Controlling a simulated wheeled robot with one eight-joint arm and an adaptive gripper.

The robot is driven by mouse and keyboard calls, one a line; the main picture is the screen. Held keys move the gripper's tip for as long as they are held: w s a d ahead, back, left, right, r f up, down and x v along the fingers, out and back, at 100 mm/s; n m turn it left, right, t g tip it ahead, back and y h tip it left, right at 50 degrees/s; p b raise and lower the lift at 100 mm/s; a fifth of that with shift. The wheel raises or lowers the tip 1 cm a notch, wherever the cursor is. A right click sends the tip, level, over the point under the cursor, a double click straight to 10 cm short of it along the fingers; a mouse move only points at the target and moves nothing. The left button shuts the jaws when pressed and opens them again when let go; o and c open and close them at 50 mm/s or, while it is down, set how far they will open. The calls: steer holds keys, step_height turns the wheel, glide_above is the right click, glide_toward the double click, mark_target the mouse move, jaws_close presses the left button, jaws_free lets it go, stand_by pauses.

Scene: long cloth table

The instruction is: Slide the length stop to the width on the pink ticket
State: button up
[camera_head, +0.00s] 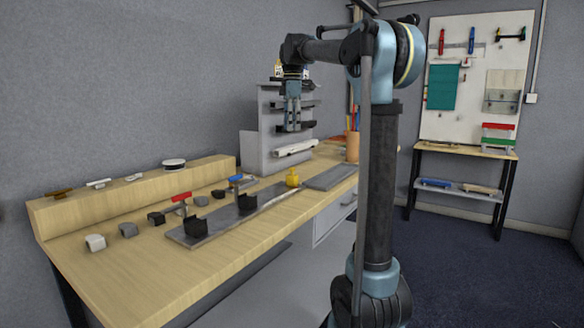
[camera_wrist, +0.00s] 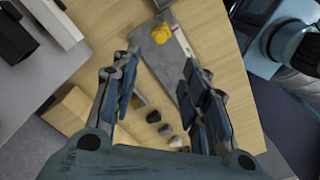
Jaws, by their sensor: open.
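A yellow knobbed piece (camera_head: 292,178), which may be the length stop, sits on a long grey metal rail (camera_head: 220,225) on the wooden bench. In the wrist view the yellow piece (camera_wrist: 160,34) is at the top, beside a pale strip with a red mark (camera_wrist: 187,45). My gripper (camera_head: 292,127) hangs in the air above the far part of the bench, pointing down. In the wrist view my gripper (camera_wrist: 160,62) has its fingers spread, with nothing between them. It is clear of the yellow piece. I cannot make out a pink ticket in either view.
Two black blocks (camera_head: 196,227) stand on the rail. Several small grey and black blocks (camera_head: 129,230) and a red-handled clamp (camera_head: 181,197) lie nearby. A raised wooden shelf (camera_head: 120,196) runs along the wall. A grey rack (camera_head: 270,150) and a pencil cup (camera_head: 352,147) stand behind.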

glide_toward(292, 177)
steer(key=f, duration=0.1)
steer(key=w+f, duration=0.1)
steer(key=f, duration=0.1)
steer(key=w+f, duration=0.1)
steer(key=f, duration=0.1)
steer(key=shift+d+f, duration=0.1)
steer(key=shift+f, duration=0.1)
steer(key=shift+c, duration=0.5)
jaws_close()
